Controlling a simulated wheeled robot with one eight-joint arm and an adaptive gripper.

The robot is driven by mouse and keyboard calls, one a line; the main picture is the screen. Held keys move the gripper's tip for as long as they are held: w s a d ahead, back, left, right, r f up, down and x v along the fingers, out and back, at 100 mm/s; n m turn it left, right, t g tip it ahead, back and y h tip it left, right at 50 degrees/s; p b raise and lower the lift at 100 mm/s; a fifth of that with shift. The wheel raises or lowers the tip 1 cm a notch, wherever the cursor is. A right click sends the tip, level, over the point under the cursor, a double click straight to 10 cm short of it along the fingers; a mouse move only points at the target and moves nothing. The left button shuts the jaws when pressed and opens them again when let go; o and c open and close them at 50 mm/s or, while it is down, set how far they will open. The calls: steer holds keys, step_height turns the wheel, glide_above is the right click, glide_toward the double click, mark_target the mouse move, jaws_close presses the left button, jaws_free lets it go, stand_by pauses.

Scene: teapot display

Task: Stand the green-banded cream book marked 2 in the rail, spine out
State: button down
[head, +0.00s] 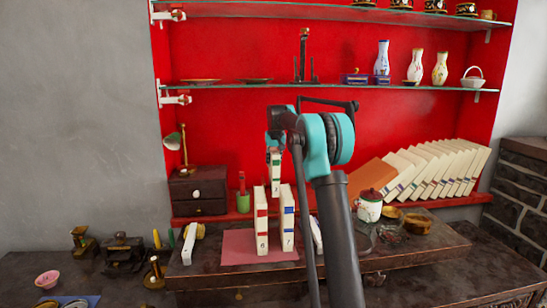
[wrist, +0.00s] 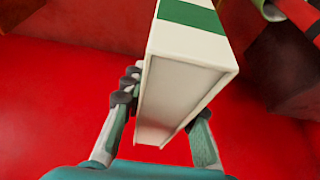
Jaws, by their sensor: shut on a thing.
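The cream book with green bands (head: 275,174) is held upright in my gripper (head: 274,152), in the air above the standing books. In the wrist view the green-banded book (wrist: 187,45) sits between the two fingers of my gripper (wrist: 163,105), which is shut on it. Its number is too small to read. Below it stand a red-banded cream book (head: 261,222) and a blue-banded cream book (head: 287,220), upright with a narrow gap between them. They stand on or by a pink mat (head: 235,246). I cannot make out the rail clearly.
A white lidded jar (head: 369,207) and brown bowls (head: 417,223) stand to the right. A row of leaning cream books (head: 440,170) is behind. A small drawer box (head: 198,190) and green cup (head: 243,203) are at left. A glass shelf (head: 345,86) is above.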

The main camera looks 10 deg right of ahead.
steer(key=shift+f, duration=2.75)
steer(key=c, duration=1.1)
jaws_free()
